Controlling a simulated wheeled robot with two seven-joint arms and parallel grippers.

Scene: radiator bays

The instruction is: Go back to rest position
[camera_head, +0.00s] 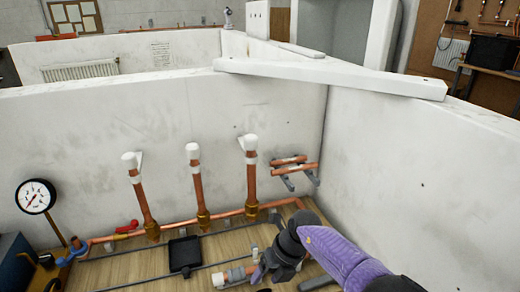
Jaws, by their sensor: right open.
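My right arm comes in from the lower right with a purple link, and its dark grey right gripper (262,270) is low over the wooden base board (150,265). The gripper is open. Its fingertips are close to a short pipe piece with white and grey parts (234,277) on the board; I cannot tell whether they touch it. My left gripper is not in view.
Three upright copper pipes with white caps (196,180) rise from a horizontal copper pipe along the wall. A pressure gauge (36,196) stands at left, a black tray (185,252) lies mid-board. Short copper pipes (295,168) rest on brackets near the corner. White walls (420,170) enclose the bay.

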